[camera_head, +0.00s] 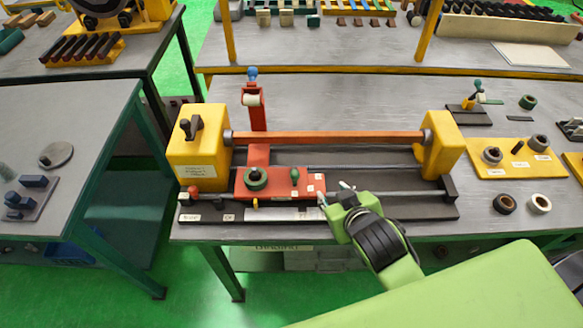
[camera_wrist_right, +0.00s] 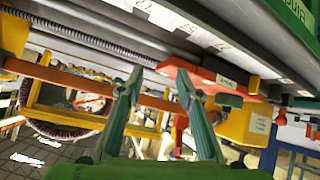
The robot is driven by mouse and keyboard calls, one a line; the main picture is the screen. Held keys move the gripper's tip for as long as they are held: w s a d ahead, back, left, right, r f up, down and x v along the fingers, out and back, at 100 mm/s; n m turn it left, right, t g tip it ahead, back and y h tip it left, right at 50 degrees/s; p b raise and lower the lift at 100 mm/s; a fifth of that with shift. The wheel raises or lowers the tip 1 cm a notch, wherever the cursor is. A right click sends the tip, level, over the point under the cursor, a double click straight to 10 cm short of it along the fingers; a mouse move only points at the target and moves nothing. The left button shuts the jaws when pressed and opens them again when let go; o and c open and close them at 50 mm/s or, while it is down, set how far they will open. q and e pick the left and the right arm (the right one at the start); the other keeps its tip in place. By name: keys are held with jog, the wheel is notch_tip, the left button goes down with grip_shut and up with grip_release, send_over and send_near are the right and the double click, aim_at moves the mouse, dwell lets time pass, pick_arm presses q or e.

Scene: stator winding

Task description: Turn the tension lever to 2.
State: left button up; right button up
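The red carriage (camera_head: 280,188) sits on the rails of the winding machine. A small upright green-knobbed lever (camera_head: 295,177) stands on it beside several small white labels (camera_head: 311,188); it looks like the tension lever, but the numbers are too small to read. My right gripper (camera_head: 334,194) is open and empty at the carriage's right end, to the right of the lever. In the right wrist view, its two fingers (camera_wrist_right: 158,85) are spread with nothing between them, and the red carriage (camera_wrist_right: 205,80) is close to the right fingertip. My left gripper is not in view.
An orange bar (camera_head: 330,137) spans the yellow headstock (camera_head: 197,150) and yellow tailstock (camera_head: 442,146) behind the carriage. A round dark green knob (camera_head: 256,179) is left of the lever. A red-knobbed lever (camera_head: 193,192) stands at the machine's left end.

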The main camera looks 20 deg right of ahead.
jog(key=w+a+r+n+t+y, duration=0.1)
jog(key=w+r+t, duration=0.35)
jog(key=r, duration=0.35)
jog(key=w+a+r+n+t, duration=0.1)
jog(key=w+r+t, duration=0.2)
jog(key=w+r, duration=0.35)
jog(key=a+r+n+t+y, duration=0.4)
jog(key=a+r+y, duration=0.15)
jog(key=r, duration=0.75)
jog(key=s+a+r+n+g+y, duration=0.4)
jog(key=a+n+g+y, duration=0.35)
jog(key=n, duration=0.25)
jog(key=s+a+r+n+g+y, duration=0.4)
jog(key=a+n+g+y, duration=0.3)
jog(key=n, duration=0.4)
jog(key=n+g+h, duration=0.2)
jog(key=g+h, duration=0.4)
jog(key=h, duration=1.1)
send_near(297, 172)
jog(key=p+x, duration=0.4)
jog(key=x, duration=0.4)
jog(key=shift+a+r, duration=0.1)
jog(key=shift+a+f, duration=0.1)
jog(key=shift+f, duration=0.5)
